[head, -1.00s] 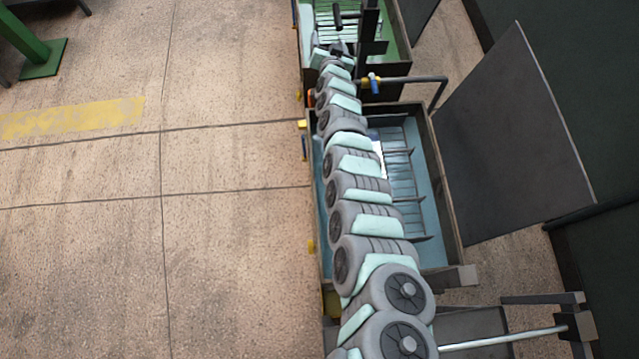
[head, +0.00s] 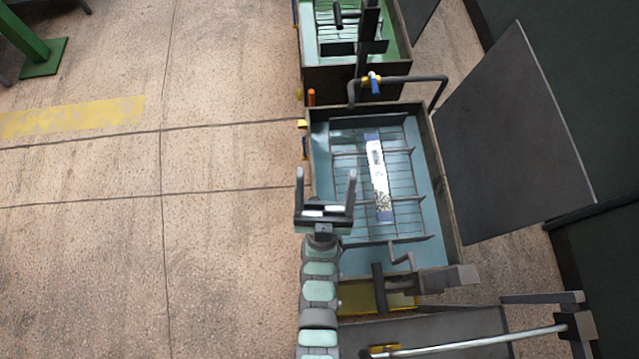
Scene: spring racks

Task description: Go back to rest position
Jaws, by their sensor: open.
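My gripper (head: 325,180) is open and empty, with its two fingers pointing up the picture. It is at the lower left edge of the near blue tank (head: 322,165), over or beside its left wall. My arm runs from it down to the bottom of the picture. A wire rack (head: 405,165) lies in the near tank, with a white and blue strip-like thing (head: 378,175) on it.
A second tank (head: 400,75) with a green inside stands beyond, holding another rack. A bent dark pipe with a blue and yellow valve (head: 373,83) lies between the tanks. A dark panel (head: 515,140) stands at the right.

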